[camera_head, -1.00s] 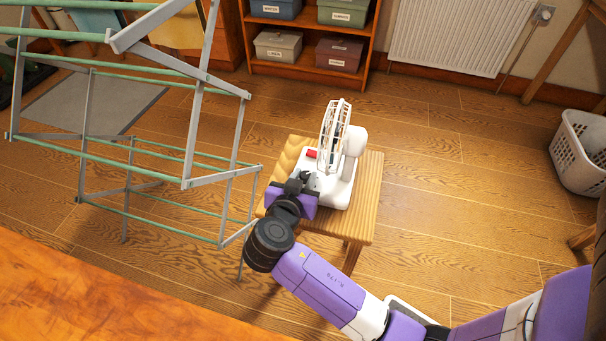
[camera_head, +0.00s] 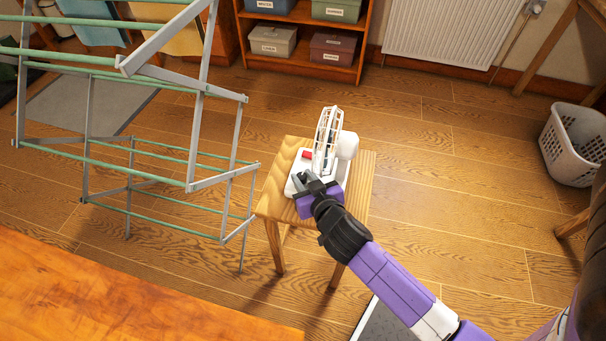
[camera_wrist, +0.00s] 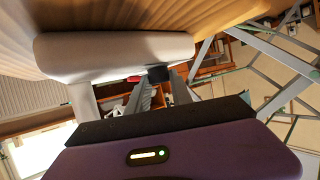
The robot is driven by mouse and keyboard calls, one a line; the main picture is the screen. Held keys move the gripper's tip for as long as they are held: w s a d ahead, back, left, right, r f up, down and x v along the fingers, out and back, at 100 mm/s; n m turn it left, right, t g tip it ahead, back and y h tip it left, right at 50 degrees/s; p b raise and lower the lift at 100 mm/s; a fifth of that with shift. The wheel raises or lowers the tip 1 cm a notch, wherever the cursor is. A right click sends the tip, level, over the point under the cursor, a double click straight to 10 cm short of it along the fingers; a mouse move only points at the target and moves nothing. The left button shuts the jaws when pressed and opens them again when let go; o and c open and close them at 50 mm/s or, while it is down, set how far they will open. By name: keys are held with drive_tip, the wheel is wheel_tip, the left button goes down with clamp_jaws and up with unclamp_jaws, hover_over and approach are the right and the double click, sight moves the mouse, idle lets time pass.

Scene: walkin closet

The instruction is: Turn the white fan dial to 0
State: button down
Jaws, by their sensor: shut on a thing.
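The white fan (camera_head: 346,147), with a round caged head, stands upright on a small wooden stool. Its white base (camera_head: 291,186) carries a red switch (camera_head: 306,154), which also shows in the wrist view (camera_wrist: 133,78). My gripper (camera_head: 302,179) is at the near front of the base. In the wrist view my gripper (camera_wrist: 160,84) has its two grey fingers around a small dark dial (camera_wrist: 158,73) at the edge of the white base (camera_wrist: 112,52), and it is shut on it. The dial is hidden in the head view, and its marks and setting cannot be read.
The stool (camera_head: 361,185) has bare wood right of the fan. A drying rack (camera_head: 190,135) stands close on the left. A wooden surface (camera_head: 120,300) fills the lower left. A laundry basket (camera_head: 573,150) is at the right. The floor between stool and basket is clear.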

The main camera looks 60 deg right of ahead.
idle(0.4)
drive_tip(key=c, duration=1.1)
unclamp_jaws()
drive_tip(key=shift+c, duration=0.2)
drive_tip(key=v, duration=0.6)
drive_tip(key=shift+s+a, duration=0.1)
drive_tip(key=shift+s, duration=0.25)
drive_tip(key=shift+s+a+r, duration=0.3)
drive_tip(key=shift+s, duration=0.05)
drive_tip(key=shift+s+a, duration=0.1)
drive_tip(key=shift+a, duration=0.1)
drive_tip(key=s+a+r+n+t+y+p, duration=0.2)
drive_tip(key=s+a+r+n+y+p, duration=0.25)
drive_tip(key=s+a+r, duration=0.55)
drive_tip(key=s+a+r+n+t+y+p, duration=0.1)
drive_tip(key=s+a+r+n+y+p, duration=0.1)
drive_tip(key=s+a+r, duration=0.4)
wheel_tip(320, 180, up, 5)
drive_tip(key=shift+s+f+t+y+p, duration=0.1)
drive_tip(key=shift+s+t+y+p, duration=0.35)
drive_tip(key=shift+p, duration=0.8)
